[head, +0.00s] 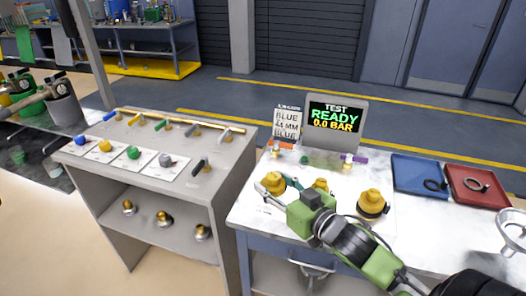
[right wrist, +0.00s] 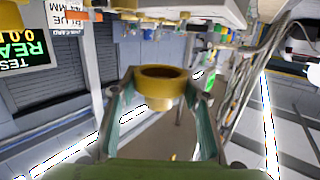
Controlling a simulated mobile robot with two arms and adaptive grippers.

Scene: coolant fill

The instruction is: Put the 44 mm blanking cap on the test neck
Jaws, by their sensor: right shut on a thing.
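My right gripper (head: 276,187) reaches in from the lower right over the white bench top. It is shut on a yellow cap (right wrist: 162,84), which sits between its two fingertips in the right wrist view; in the head view it shows as the yellow cap (head: 272,182) at the left. Two other yellow pieces, one in the middle (head: 321,185) and a larger one at the right (head: 373,201), stand on the bench. I cannot tell which piece is the test neck. A card (head: 286,124) reads BLUE 44 MM BLUE. My left gripper is not in view.
The test display (head: 336,116) reads READY 0.0 BAR. A blue tray (head: 418,166) with a dark ring and a red tray (head: 478,201) with a grey ring lie right. A grey stand (head: 178,180) with coloured-handled levers is left, with several brass-coloured fittings on its shelf.

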